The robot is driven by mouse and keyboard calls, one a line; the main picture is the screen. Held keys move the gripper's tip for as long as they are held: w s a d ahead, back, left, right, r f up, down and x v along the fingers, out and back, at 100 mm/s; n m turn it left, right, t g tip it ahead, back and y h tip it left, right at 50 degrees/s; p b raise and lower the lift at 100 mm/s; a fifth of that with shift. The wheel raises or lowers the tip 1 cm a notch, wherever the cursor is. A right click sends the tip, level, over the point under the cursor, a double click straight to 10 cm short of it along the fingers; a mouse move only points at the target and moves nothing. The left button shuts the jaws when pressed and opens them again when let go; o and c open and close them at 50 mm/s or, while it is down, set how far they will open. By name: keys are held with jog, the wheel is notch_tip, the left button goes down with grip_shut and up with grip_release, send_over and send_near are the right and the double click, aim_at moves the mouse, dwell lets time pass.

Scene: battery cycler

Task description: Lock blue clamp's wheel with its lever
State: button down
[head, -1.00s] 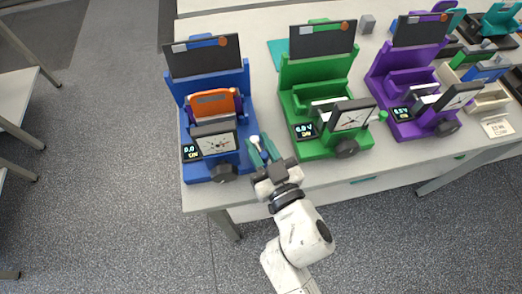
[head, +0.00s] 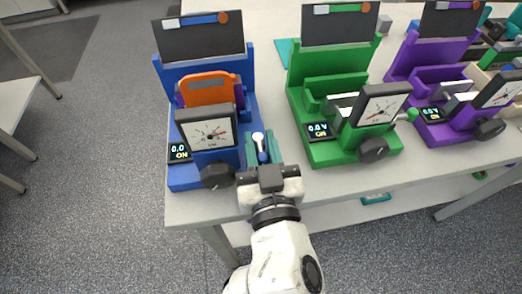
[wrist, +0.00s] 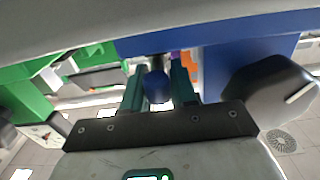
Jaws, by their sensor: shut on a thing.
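The blue clamp (head: 182,174) stands at the left of the table and holds an orange block (head: 207,88). A dark round knob (head: 217,176) sits low on its front, beside the dial; it also shows in the wrist view (wrist: 268,92). I cannot tell for certain that it is the wheel. A lever (head: 262,155), blue with a pale round end, is at the clamp's right side. My gripper (head: 260,146) has its teal fingers on either side of it and is shut on it. The wrist view shows the lever's blue end (wrist: 157,87) between the fingers.
A green clamp (head: 325,153) stands close to the right of my gripper, and a purple clamp (head: 437,131) beyond it. The blue clamp's dial (head: 208,133) and lit display (head: 179,152) face front. The table's front edge (head: 330,192) lies under my wrist.

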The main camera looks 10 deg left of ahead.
jog(key=shift+a, duration=0.1)
jog(key=c, duration=1)
grip_release()
jog(key=shift+s, duration=0.1)
jog(key=p, duration=0.2)
jog(key=n+y+p, duration=0.1)
jog(key=p, duration=0.1)
jog(key=shift+r+y, duration=0.3)
